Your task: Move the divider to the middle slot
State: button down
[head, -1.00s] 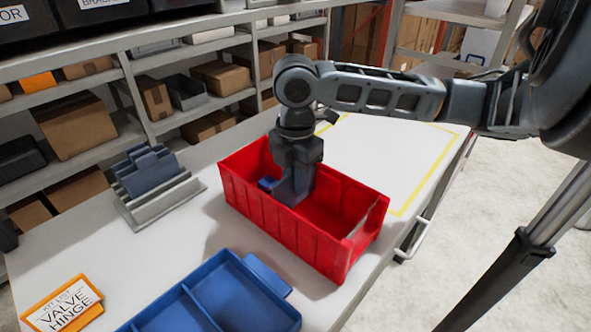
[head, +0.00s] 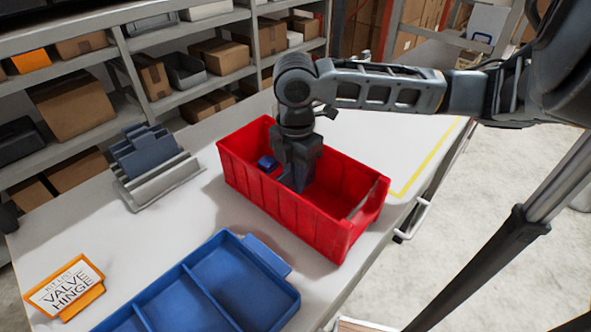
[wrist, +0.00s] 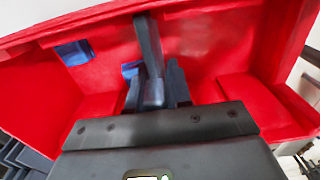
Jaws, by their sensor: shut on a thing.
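The red bin (head: 285,222) stands on the white bench in the head view, and its red walls (wrist: 215,45) fill most of the wrist view. My gripper (head: 296,172) reaches down into the bin near its middle. It is shut on the divider, a dark grey-blue plate that shows nearly edge-on in the wrist view (wrist: 149,50) between my fingers. The gripper and bin wall hide the divider's lower edge, so I cannot tell whether it sits in a slot. The slots themselves are not clear.
Small blue parts (head: 267,162) lie in the bin, left of my gripper. A grey rack (head: 160,182) holds several grey-blue plates at the left. A blue compartment tray (head: 215,290) and an orange-framed sign (head: 66,287) are in front. The bin's right end has a low front.

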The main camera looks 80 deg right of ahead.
jog(key=c, duration=1)
grip_release()
jog(key=shift+o, duration=0.2)
jog(key=shift+r, duration=3.9)
